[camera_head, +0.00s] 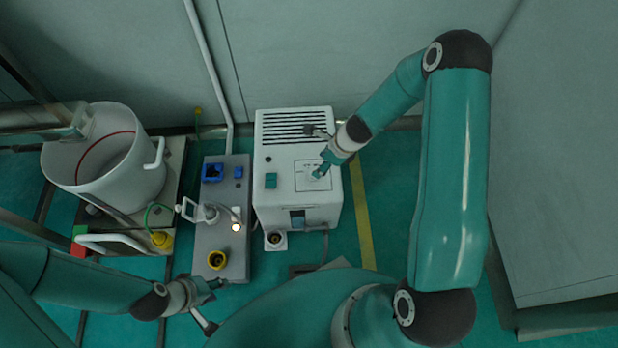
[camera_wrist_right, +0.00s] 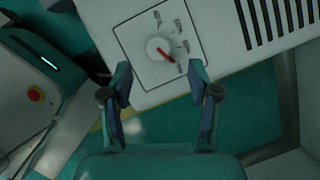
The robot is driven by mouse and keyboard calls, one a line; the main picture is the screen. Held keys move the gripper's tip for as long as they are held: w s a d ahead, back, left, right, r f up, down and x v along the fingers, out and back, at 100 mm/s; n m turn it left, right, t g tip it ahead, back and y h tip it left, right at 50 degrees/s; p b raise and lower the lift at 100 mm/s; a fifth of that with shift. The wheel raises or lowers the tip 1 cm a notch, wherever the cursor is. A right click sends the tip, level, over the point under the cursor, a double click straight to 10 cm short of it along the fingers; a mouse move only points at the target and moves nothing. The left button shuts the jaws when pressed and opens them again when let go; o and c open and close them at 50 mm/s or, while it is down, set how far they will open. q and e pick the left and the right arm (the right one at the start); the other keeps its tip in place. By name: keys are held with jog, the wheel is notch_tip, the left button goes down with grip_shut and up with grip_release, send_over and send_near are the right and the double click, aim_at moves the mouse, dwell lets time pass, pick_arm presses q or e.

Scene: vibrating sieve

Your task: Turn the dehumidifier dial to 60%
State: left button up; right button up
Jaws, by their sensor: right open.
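The dehumidifier (camera_head: 284,189) is a white box with a slotted top against the back wall. Its dial (camera_wrist_right: 158,48) is a round white knob on a square marked panel (camera_wrist_right: 128,36). The red pointer aims down and right in the wrist view, towards the lower markings; their numbers are too small to read. My right gripper (camera_wrist_right: 160,71) is open, its fingertips apart on either side below the dial, not closed on it. In the head view my right gripper (camera_head: 321,170) is over the panel and partly hides it. My left gripper (camera_head: 214,304) is open and empty at the lower left.
A grey control box (camera_head: 238,262) with blue and yellow sockets stands left of the dehumidifier. A large white bucket (camera_head: 150,182) is further left. A yellow floor line (camera_head: 360,215) runs along clear floor to the right.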

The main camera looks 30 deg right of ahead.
jog(key=b+x, duration=0.3)
jog(key=x, duration=0.3)
jog(key=shift+f, duration=0.1)
pick_arm(q)
notch_tip(320, 180, down, 4)
jog(key=shift+f, duration=0.1)
